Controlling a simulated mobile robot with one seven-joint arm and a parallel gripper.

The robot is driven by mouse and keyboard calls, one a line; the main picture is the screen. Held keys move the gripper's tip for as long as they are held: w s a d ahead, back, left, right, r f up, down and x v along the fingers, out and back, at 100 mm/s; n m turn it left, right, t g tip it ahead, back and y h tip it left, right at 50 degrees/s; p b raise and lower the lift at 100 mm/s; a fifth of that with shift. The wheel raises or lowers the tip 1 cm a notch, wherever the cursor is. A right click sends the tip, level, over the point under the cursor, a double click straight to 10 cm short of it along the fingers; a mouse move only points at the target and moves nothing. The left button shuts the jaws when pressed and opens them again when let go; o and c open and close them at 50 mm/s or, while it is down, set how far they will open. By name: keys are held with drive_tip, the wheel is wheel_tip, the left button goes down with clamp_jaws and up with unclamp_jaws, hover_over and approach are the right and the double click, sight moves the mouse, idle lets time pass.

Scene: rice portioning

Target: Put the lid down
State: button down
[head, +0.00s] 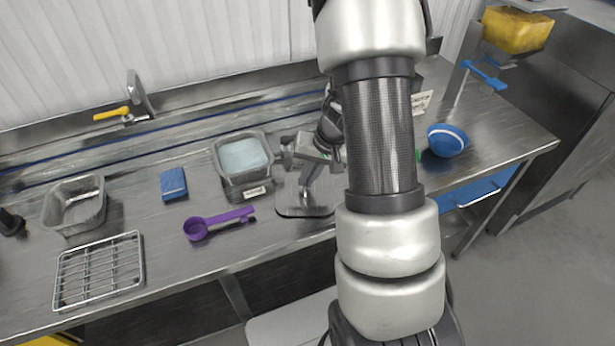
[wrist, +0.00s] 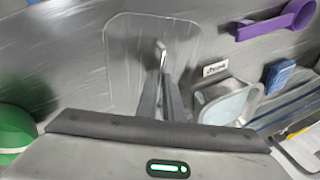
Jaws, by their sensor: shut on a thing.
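The lid (head: 292,207) is a flat, clear-grey square plate with rounded corners, low over or on the steel counter just right of the rice container. It also shows in the wrist view (wrist: 125,60), with a small knob at its middle. My gripper (head: 309,190) is above the lid, and in the wrist view its two fingers (wrist: 162,75) are shut on the knob. I cannot tell whether the lid touches the counter. The rice container (head: 243,185) is an open metal pan with pale contents and a label on its front. My arm hides the counter to the right of the lid.
A purple scoop (head: 220,222) lies left of the lid. A blue sponge (head: 173,184), an empty metal pan (head: 75,205) and a wire rack (head: 99,271) are further left. The counter's front edge is close to the lid.

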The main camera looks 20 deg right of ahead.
drive_tip(key=shift+f, duration=0.2)
drive_tip(key=c, duration=1.9)
unclamp_jaws()
drive_tip(key=shift+r, duration=0.1)
drive_tip(key=shift+r, duration=0.1)
